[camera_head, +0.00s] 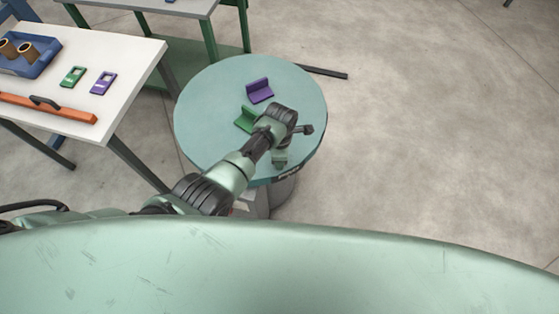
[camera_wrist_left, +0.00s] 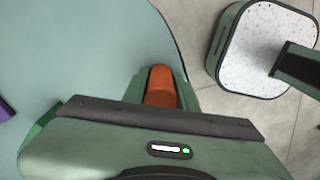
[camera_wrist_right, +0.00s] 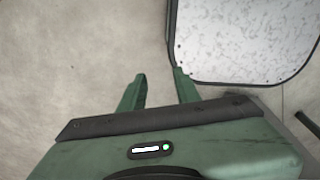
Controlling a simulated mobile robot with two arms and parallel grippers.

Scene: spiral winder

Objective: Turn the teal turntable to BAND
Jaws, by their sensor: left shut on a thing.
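The teal turntable (camera_head: 210,90) is a round disc on a grey pedestal (camera_head: 284,192). A purple angled bracket (camera_head: 259,91) and a green one (camera_head: 245,121) stand on it. A dark label (camera_head: 288,174) sits on its near rim, too small to read. My left gripper (camera_head: 280,158) is over the near edge of the disc. In the left wrist view its fingers (camera_wrist_left: 161,86) are around an orange-brown knob (camera_wrist_left: 161,88) at the turntable's edge. The head view hides this knob. My right gripper (camera_wrist_right: 160,88) is open and empty above bare floor, outside the head view.
A white table (camera_head: 130,58) at left holds a blue tray (camera_head: 38,63) with brown rolls, a green card (camera_head: 73,77), a purple card (camera_head: 104,82) and an orange bar (camera_head: 45,108). Another table (camera_head: 170,5) stands behind. The floor right of the turntable is clear.

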